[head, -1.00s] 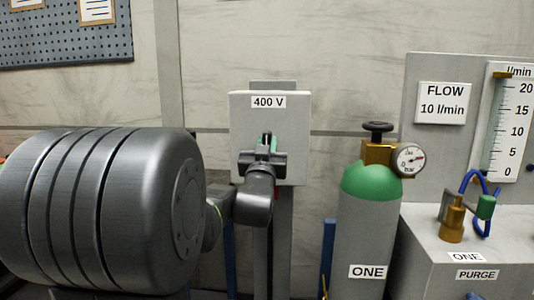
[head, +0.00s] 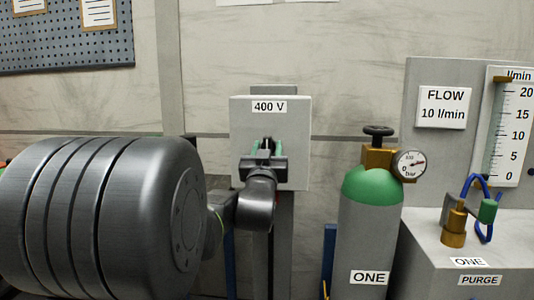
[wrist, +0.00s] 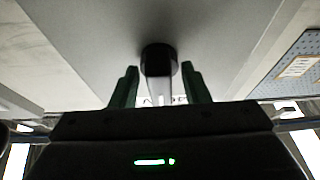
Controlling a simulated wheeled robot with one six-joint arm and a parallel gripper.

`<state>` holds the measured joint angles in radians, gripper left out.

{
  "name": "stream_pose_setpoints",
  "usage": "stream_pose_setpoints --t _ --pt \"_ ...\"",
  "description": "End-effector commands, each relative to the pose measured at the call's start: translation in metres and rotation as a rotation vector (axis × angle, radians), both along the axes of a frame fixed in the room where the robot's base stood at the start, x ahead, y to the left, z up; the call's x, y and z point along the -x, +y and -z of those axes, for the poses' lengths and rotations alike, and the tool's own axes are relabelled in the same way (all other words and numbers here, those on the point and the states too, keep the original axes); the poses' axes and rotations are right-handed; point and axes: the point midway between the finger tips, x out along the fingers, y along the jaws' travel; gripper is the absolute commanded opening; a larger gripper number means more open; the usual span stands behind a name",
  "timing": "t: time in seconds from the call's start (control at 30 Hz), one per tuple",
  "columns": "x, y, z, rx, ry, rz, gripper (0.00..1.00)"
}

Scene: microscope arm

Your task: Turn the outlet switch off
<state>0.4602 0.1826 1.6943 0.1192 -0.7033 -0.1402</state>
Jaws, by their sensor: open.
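The outlet box (head: 290,130) is a light grey panel labelled 400 V, mounted on a post in the middle of the head view. My gripper (head: 266,146) is in front of its face, with green fingers pointing at the box. In the wrist view my gripper (wrist: 160,88) is open, with one green finger on each side of a switch handle (wrist: 158,62) that has a dark round end and a pale shaft. I cannot tell whether the fingers touch the handle. In the head view the gripper hides most of the switch. Lettering on the box is partly hidden behind the shaft.
A grey cylinder with a green shoulder (head: 372,187), marked ONE, stands right of the box with a gauge (head: 410,164) and a dark valve knob (head: 379,131). Further right is a flow panel (head: 443,107) above a bench with fittings (head: 454,228). A pegboard (head: 60,45) hangs at upper left.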

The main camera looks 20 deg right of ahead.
Motion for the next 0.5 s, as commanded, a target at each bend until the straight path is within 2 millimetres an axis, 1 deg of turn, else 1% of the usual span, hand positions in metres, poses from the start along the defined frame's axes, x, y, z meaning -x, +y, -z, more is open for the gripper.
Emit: stream_pose_setpoints --t 0.17,0.27,0.5 --pt "0.011 0.007 0.005 -0.001 0.000 0.000 0.42" --pt "0.025 0.015 0.011 -0.001 0.000 0.000 0.42" --pt "0.068 0.041 0.032 -0.001 0.000 0.000 0.42"
